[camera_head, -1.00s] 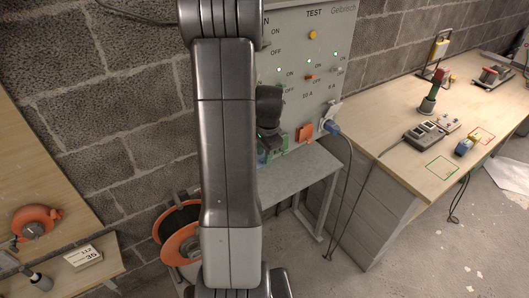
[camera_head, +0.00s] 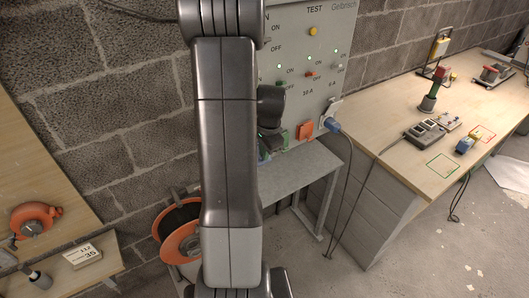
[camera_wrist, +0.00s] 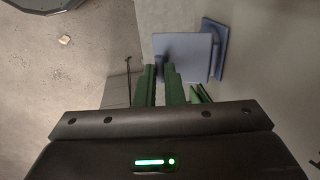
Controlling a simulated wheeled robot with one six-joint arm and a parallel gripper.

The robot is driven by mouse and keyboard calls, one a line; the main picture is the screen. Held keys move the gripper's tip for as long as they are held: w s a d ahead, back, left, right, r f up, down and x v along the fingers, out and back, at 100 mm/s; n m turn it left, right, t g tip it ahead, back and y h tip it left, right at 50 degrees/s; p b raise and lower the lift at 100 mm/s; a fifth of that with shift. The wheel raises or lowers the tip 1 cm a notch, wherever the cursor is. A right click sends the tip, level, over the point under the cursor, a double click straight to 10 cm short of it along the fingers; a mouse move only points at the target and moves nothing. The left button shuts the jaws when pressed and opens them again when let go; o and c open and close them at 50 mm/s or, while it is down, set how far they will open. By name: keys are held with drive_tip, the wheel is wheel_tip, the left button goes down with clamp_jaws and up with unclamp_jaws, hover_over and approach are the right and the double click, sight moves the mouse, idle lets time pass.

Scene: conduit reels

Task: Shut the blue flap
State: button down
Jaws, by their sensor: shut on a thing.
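The blue flap (camera_wrist: 184,52) shows in the wrist view as a flat square plate standing out from a blue backing piece (camera_wrist: 221,48) on the grey panel, so it looks open. My gripper's green fingers (camera_wrist: 161,69) are at the flap's near left edge, close together and shut on it. The exact contact between the tips is hard to see. In the head view my gripper (camera_head: 275,140) is by the lower part of the grey panel (camera_head: 312,70), and my arm hides most of the flap there.
An orange flap (camera_head: 306,131) and a blue plug (camera_head: 332,124) with a cable are right of my gripper. A grey shelf (camera_head: 310,165) lies below the panel. An orange reel (camera_head: 180,248) stands left of it. A wooden workbench (camera_head: 385,145) is at the right.

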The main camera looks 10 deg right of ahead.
wheel_tip(320, 180, down, 8)
drive_tip(key=w+t+y+b, duration=0.1)
drive_tip(key=t+y+b, duration=0.3)
drive_tip(key=b, duration=3.6)
drive_tip(key=t, duration=0.8)
drive_tip(key=shift+a+f, duration=0.2)
drive_tip(key=shift+f, duration=0.05)
drive_tip(key=shift+w+t+y+b, duration=0.1)
drive_tip(key=shift+t+y+b, duration=0.2)
drive_tip(key=shift+b, duration=0.3)
drive_tip(key=shift+r, duration=0.1)
drive_tip(key=c, duration=1.5)
unclamp_jaws()
drive_tip(key=p+v, duration=0.3)
drive_tip(key=v, duration=1)
drive_tip(key=shift+s+d+r, duration=0.1)
drive_tip(key=shift+s, duration=0.25)
